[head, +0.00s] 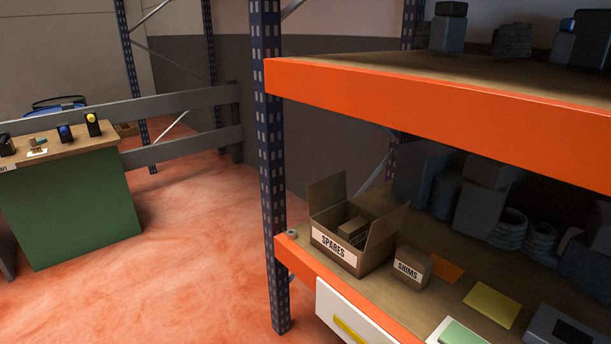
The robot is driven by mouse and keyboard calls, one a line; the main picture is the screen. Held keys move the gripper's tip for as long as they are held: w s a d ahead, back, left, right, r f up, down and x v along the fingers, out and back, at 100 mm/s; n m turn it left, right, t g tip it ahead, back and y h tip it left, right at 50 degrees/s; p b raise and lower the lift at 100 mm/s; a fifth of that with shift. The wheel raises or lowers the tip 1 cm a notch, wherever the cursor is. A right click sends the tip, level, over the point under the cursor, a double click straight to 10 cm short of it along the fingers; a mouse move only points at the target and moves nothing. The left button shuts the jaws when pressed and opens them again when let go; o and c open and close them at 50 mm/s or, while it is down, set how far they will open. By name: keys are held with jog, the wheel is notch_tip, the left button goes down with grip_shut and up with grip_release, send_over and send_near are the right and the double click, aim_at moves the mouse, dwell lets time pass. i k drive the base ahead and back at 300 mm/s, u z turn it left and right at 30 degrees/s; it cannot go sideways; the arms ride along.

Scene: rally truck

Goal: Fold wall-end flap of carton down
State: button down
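An open brown carton labelled SPARES (357,263) stands on the lower shelf near the blue upright. One flap (326,193) stands up at its left end. Another flap (384,232) stands up at its right end and leans outward. I see no raised flap along the labelled front edge. A smaller brown box (352,230) sits inside the carton. My gripper is not in view.
A small SHIMS box (412,268) stands just right of the carton. The shelf's orange beam (292,258) runs in front, with another orange beam (450,105) above. A blue upright (269,160) stands left. Dark parts (485,205) fill the shelf's back. Open floor lies left.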

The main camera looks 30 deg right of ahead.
aim_at(323, 193)
jog(key=u, duration=0.25)
jog(key=i, duration=0.7)
jog(key=u, duration=0.8)
jog(key=i, duration=0.6)
jog(key=u, duration=0.3)
